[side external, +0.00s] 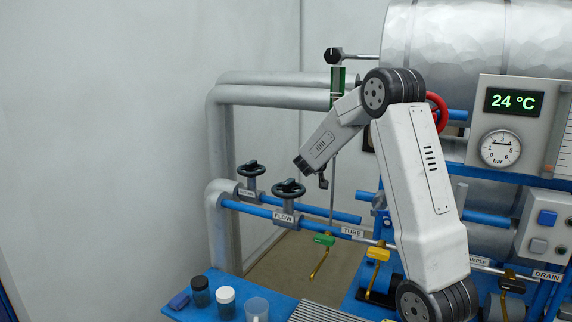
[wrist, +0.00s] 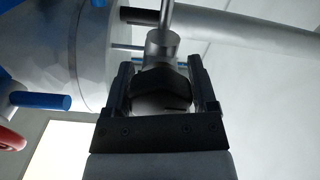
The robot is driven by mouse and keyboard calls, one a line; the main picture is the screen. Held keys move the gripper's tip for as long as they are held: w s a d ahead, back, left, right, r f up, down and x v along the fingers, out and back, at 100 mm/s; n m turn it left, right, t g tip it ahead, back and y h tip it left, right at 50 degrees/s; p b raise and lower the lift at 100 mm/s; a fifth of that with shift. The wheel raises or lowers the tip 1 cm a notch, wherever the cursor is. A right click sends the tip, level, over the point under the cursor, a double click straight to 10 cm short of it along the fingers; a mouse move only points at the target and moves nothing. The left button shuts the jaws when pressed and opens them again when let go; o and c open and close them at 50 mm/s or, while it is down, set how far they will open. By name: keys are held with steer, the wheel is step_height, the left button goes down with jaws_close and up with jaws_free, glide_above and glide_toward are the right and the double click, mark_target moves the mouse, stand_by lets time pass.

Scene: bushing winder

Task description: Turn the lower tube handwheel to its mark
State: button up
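In the wrist view, a dark, angular knob (wrist: 160,82) sits between the two fingers of my gripper (wrist: 163,88). I take it for the lower tube handwheel. A grey round body with a rod shows just beyond it. The fingers stand apart on either side, close to the knob; I cannot tell whether they press on it. No mark on the lower handwheel is readable.
A red handwheel (side external: 437,112) is close behind my elbow. The silver tank (side external: 440,40) and gauge panel (side external: 500,148) are on the right. Grey pipes (side external: 265,95) run behind the tube. Black FLOW valve wheel (side external: 289,188) stands lower left.

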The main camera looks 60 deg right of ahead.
steer(key=c, duration=0.8)
steer(key=shift+m, duration=3)
steer(key=o, duration=1.3)
steer(key=shift+a, duration=0.1)
